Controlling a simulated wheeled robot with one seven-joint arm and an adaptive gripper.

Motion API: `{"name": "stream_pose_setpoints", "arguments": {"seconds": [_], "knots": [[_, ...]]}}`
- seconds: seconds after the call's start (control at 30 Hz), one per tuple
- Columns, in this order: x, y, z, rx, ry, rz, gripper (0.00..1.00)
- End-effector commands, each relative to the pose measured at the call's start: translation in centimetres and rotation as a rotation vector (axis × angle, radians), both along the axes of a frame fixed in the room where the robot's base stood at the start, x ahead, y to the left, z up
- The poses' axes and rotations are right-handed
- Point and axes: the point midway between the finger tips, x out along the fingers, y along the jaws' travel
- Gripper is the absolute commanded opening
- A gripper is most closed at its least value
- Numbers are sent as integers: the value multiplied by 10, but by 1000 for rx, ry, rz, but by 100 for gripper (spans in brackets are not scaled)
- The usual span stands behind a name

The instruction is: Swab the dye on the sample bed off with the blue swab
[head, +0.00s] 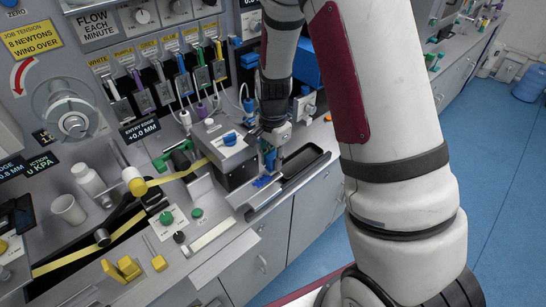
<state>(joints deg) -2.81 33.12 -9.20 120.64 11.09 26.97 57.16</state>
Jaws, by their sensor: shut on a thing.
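My gripper (273,138) points down at the right part of the bench. It is shut on a slim blue thing, which looks like the blue swab (269,160). The fingertips are small and partly covered here. Just below the swab, blue patches (263,181) that look like the dye lie at the left of a long grey, dark-edged bed (270,201), which looks like the sample bed. I cannot tell whether the swab's tip touches the blue patches.
A grey box with a blue knob (230,139) stands close left of my gripper. A yellow strip (180,174) runs into it. Several coloured levers (182,82) line the back panel. A white cup (68,209) and yellow blocks (128,268) stand at left. Blue floor (500,190) is clear at right.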

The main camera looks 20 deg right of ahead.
Motion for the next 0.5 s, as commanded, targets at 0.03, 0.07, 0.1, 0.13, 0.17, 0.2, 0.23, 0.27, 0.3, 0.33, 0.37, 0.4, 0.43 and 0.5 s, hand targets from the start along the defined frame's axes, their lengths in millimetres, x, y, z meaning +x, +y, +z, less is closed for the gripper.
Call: {"name": "stream_pose_setpoints", "arguments": {"seconds": [0.03, 0.07, 0.1, 0.13, 0.17, 0.2, 0.23, 0.27, 0.3, 0.33, 0.37, 0.4, 0.43, 0.5], "knots": [[0, 0, -2, 0, 0, 0, 0], [0, 0, -3, 0, 0, 0, 0], [0, 0, -4, 0, 0, 0, 0], [0, 0, -5, 0, 0, 0, 0], [0, 0, -6, 1, 1, 0, 0], [0, 0, -7, 1, 1, -1, 0], [0, 0, -7, 1, 1, -1, 0], [0, 0, -6, 1, 0, -1, 0], [0, 0, -6, 1, 1, 0, 0], [0, 0, -6, 1, 1, 0, 0], [0, 0, -6, 1, 1, 0, 0], [0, 0, -6, 1, 1, 0, 0], [0, 0, -6, 1, 1, 0, 0], [0, 0, -6, 1, 1, -1, 0]]}}
